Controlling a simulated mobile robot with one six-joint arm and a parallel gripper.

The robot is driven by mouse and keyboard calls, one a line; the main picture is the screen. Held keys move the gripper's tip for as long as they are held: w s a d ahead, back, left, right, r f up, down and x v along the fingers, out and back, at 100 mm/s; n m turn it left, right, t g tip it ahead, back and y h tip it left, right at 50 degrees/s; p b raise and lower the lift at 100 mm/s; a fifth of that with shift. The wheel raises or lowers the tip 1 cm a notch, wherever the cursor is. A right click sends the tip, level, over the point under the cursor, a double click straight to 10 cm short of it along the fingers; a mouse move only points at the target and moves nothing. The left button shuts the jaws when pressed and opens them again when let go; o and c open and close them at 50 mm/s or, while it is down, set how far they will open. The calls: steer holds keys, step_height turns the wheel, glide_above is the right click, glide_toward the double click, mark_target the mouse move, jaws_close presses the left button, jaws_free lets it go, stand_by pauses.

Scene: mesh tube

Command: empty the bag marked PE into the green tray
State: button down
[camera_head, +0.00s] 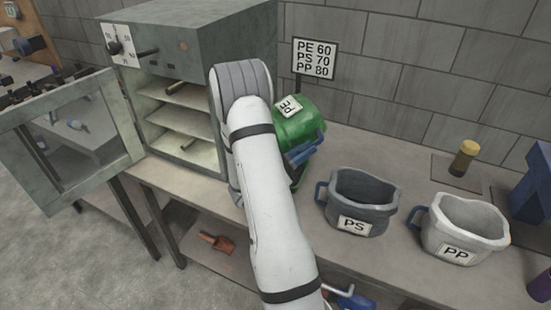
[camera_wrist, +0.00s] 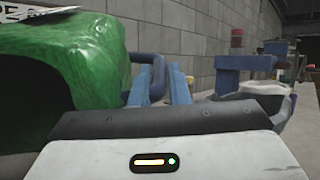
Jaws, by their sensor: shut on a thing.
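The green bag marked PE (camera_head: 296,128) is tipped over beside the oven, with its label turned round. In the wrist view the bag (camera_wrist: 95,62) fills the left side, and a dark hollow shows below its green edge. My gripper (camera_wrist: 163,78) has its blue fingers closed at the bag's blue handle (camera_wrist: 157,60). In the head view my gripper (camera_head: 306,150) is at the bag's right side. The bag's contents are not visible.
The grey PS bag (camera_head: 350,188) and white PP bag (camera_head: 470,215) stand upright to the right on the bench. An oven (camera_head: 190,60) with its door (camera_head: 70,135) open stands left. A sign (camera_head: 314,60) stands behind. A yellow-topped jar (camera_head: 464,157) is at the back right.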

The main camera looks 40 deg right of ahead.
step_height(320, 180, down, 5)
steer(key=d+y, duration=0.2)
steer(key=y, duration=0.1)
steer(key=s+d+r+t+y+p, duration=0.1)
steer(key=s+d+t+y+p, duration=0.2)
steer(key=d+y+p, duration=0.6)
steer(key=shift+r+n+t+y+p, duration=0.4)
steer(key=shift+t+y+p, duration=0.7)
steer(key=shift+y+p, duration=3.2)
steer(key=shift+d+y+b, duration=0.1)
steer(key=shift+y+b, duration=0.75)
steer(key=shift+y, duration=0.05)
